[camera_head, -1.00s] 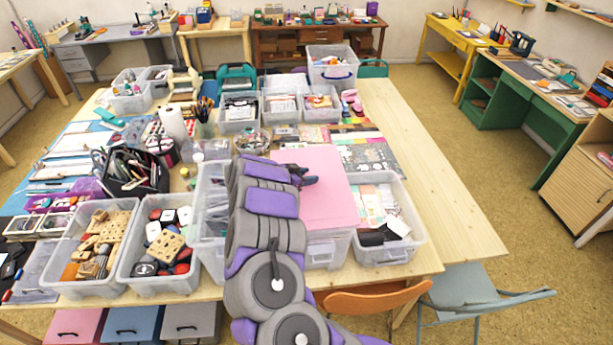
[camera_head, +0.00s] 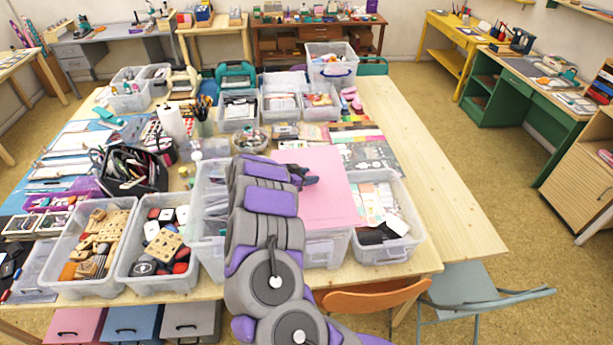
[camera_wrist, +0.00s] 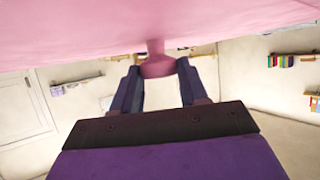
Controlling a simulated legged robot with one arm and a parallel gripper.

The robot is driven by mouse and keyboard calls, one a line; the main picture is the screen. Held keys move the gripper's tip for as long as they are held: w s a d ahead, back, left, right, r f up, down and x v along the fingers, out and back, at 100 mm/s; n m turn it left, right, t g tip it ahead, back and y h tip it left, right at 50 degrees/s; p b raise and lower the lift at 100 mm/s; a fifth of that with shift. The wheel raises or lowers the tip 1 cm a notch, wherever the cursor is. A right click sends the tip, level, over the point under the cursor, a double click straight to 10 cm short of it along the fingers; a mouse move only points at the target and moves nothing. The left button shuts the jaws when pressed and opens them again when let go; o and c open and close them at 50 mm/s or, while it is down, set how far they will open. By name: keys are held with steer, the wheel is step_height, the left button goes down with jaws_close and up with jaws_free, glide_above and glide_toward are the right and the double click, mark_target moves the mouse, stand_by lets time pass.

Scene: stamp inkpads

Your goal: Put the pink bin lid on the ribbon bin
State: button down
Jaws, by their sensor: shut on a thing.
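The pink bin lid (camera_head: 322,198) is a flat pink sheet over a clear bin (camera_head: 328,250) at the front of the table, right of my arm. In the wrist view the lid (camera_wrist: 90,35) fills the top, with a round pink knob (camera_wrist: 157,66) standing out from it. My gripper (camera_wrist: 158,72) has its two dark fingers shut around the knob. In the head view my gripper (camera_head: 306,178) lies over the lid's left part. The lid hides the bin's contents, so I cannot tell whether it rests on the rim or hovers.
A clear bin of cards and dark items (camera_head: 389,246) stands right of the lid. Bins of stamps (camera_head: 130,272) and wooden blocks (camera_head: 60,285) stand left of my arm. A pen holder (camera_head: 203,122) is behind. The table's right side (camera_head: 440,190) is bare. An orange chair (camera_head: 372,300) is at the front.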

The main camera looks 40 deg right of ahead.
steer(key=c, duration=0.5)
jaws_free()
steer(key=shift+r+p, duration=2.35)
steer(key=shift+r, duration=1.7)
